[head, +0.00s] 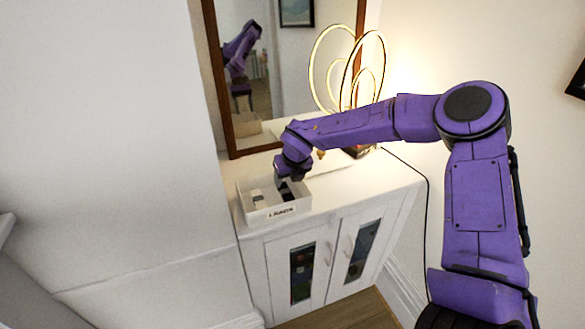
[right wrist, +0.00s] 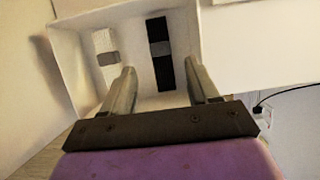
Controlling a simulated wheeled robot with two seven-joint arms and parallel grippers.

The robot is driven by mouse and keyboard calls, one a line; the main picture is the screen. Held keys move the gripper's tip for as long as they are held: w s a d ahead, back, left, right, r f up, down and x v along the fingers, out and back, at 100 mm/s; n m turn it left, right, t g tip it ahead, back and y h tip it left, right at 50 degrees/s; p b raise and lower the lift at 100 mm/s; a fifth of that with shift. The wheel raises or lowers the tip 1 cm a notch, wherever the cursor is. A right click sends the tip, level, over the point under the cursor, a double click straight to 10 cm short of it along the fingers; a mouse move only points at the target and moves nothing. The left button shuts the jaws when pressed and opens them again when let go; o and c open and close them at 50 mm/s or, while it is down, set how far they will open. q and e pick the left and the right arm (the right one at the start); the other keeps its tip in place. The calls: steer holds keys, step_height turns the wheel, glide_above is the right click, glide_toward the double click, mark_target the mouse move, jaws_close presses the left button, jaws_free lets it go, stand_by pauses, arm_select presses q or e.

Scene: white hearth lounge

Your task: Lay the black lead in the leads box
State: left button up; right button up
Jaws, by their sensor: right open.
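The leads box (head: 268,213) is a white open box with a "LEADS" label on its front, on top of a white cabinet. The black lead, a black strip with a grey band (right wrist: 161,66), lies inside the box in the right wrist view, on its floor. My right gripper (head: 285,181) reaches down into the box from above. In the right wrist view its two fingers (right wrist: 163,77) are open, one to each side of the black lead, with nothing held between them. My left gripper is not in view.
A white lead with a grey band (right wrist: 106,57) lies left of the black one in the box. A framed mirror (head: 245,75) stands behind. A glowing ring lamp (head: 345,75) stands to the right on the cabinet top (head: 385,172), with a cord trailing down.

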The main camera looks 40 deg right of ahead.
steer(key=v, duration=0.8)
steer(key=shift+s+b, duration=0.15)
steer(key=shift+b, duration=0.2)
steer(key=shift+r, duration=0.1)
